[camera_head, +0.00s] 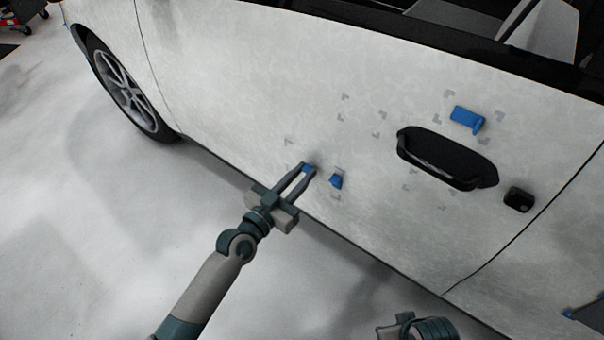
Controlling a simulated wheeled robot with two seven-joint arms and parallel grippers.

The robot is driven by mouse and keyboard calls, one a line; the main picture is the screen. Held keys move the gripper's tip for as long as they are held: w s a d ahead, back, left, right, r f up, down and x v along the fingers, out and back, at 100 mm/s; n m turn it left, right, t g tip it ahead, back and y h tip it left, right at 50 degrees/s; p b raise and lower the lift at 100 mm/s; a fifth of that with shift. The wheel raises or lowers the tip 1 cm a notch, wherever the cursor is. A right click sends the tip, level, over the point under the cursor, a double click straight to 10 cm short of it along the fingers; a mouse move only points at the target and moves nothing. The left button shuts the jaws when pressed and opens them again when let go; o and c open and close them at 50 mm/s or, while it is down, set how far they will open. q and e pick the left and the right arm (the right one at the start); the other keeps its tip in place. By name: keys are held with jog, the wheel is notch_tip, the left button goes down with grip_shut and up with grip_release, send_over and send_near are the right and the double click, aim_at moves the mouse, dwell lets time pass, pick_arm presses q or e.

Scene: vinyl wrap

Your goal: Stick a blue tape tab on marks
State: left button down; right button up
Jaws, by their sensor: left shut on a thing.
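The white car door (230,80) carries several faint grey corner marks (289,142) left of, above and below the black handle (440,160). My left gripper (308,169) is shut on a small blue tape tab (308,167) at the door surface; whether the tab touches the door is unclear. A second blue tab (336,182) is on the door just right of the fingertips, seemingly with part standing off. A larger blue tab (467,119) lies among marks above the handle, one lower corner hanging. My right arm shows only partly at the bottom; its fingers are out of view.
A black round-cornered lock piece (518,199) sits right of the handle. The front wheel (125,88) is at upper left. A dark object with blue edges (585,312) is at lower right. The pale floor (90,230) on the left is clear.

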pick_arm(q)
jog(key=p+v, duration=0.1)
jog(key=v, duration=0.6)
dwell(1.2)
jog(key=shift+r, duration=0.1)
dwell(0.3)
